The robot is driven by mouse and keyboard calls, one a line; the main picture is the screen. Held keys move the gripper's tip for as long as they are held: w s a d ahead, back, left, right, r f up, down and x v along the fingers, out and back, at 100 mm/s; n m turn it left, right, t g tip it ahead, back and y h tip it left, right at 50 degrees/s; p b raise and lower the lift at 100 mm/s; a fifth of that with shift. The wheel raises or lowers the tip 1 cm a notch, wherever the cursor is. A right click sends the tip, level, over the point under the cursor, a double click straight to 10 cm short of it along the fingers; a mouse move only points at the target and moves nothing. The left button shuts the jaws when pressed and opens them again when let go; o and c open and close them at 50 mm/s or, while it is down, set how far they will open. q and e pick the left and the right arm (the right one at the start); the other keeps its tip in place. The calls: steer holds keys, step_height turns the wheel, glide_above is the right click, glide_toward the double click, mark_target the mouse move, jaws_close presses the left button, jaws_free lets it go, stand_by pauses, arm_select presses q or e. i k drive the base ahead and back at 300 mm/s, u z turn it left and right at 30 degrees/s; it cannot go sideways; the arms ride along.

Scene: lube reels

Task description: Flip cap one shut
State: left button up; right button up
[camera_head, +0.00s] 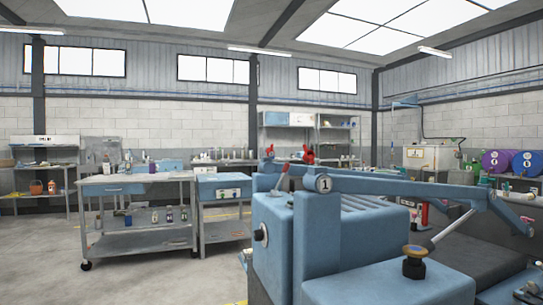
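A dark fitting with a brass-coloured round top (414,251) stands upright on the machine's lower front block. I cannot tell whether this fitting is cap one, or whether any cap here is open or shut. Neither of my grippers is in view.
Purple (495,162) and blue (527,163) drums lie at far right. A slanted metal rod (455,226) rises near the beam. Floor at left is clear.

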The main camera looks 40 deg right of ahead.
mark_target(309, 156)
steer(key=i, duration=3.25)
steer(key=z, duration=2.7)
steer(key=k, duration=0.65)
steer(key=z, duration=1.05)
steer(key=i, duration=0.55)
